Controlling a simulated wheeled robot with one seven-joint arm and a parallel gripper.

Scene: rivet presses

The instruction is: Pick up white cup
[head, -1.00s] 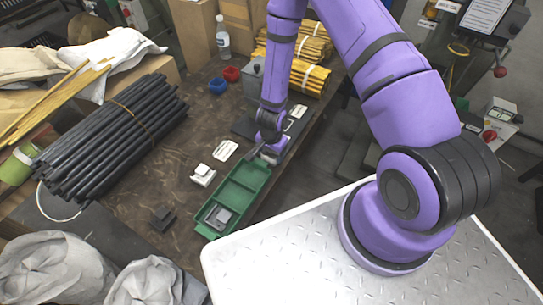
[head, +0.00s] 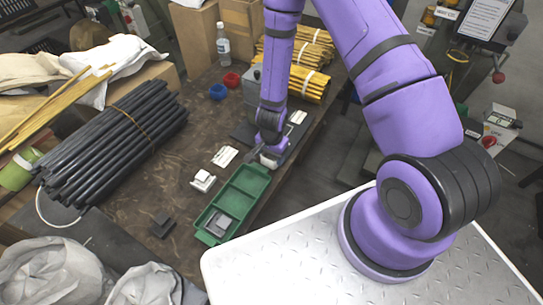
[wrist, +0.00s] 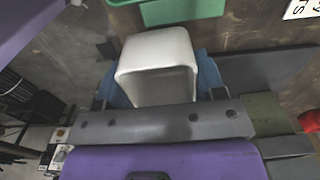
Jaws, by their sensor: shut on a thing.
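A white cup (wrist: 157,65) with rounded corners sits between the fingers in the wrist view, its open side facing the camera. My gripper (wrist: 158,85) is shut on it, with blue finger parts showing on either side of the cup. In the head view my gripper (head: 262,153) points down over the workbench, just beyond the far end of the green tray. The cup cannot be made out there, as the wrist hides the area.
The green tray (head: 247,170) holds a grey item in its near compartment; it also shows in the wrist view (wrist: 180,10).

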